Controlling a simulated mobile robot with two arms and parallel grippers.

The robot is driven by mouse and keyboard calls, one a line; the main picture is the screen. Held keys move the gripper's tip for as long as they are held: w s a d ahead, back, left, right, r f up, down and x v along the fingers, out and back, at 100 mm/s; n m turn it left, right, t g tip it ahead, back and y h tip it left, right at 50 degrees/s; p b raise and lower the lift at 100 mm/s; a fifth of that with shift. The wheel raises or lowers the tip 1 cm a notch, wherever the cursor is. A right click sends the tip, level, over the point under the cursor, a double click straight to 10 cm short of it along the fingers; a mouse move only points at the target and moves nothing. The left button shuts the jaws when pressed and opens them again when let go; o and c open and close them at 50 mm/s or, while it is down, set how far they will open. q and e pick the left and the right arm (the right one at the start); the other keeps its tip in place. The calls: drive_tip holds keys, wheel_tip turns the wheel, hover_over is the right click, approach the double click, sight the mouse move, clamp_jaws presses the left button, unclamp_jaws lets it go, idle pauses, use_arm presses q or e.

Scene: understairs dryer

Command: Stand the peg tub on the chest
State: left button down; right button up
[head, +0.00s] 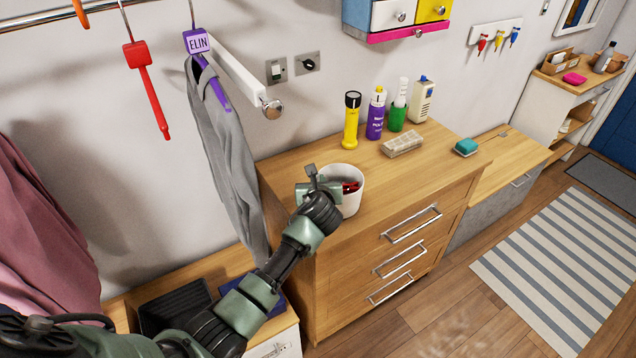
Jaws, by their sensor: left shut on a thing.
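The peg tub (352,201) is a white round tub with red and dark pegs showing inside. It is upright over the left front part of the wooden chest's top (395,185). I cannot tell whether its base touches the wood. My left gripper (330,188) reaches in from the lower left and is shut on the tub at its left side. The gripper and wrist hide the tub's left part and the fingertips are hard to make out. My right gripper is not in view.
A grey garment (222,145) hangs left of the chest.

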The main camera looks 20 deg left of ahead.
use_arm(q)
drive_tip(key=shift+f, duration=0.35)
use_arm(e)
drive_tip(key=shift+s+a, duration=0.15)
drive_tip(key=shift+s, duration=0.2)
use_arm(q)
drive_tip(key=c, duration=1.5)
unclamp_jaws()
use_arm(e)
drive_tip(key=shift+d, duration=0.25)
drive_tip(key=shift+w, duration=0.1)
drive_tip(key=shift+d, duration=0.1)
use_arm(q)
drive_tip(key=v, duration=1.2)
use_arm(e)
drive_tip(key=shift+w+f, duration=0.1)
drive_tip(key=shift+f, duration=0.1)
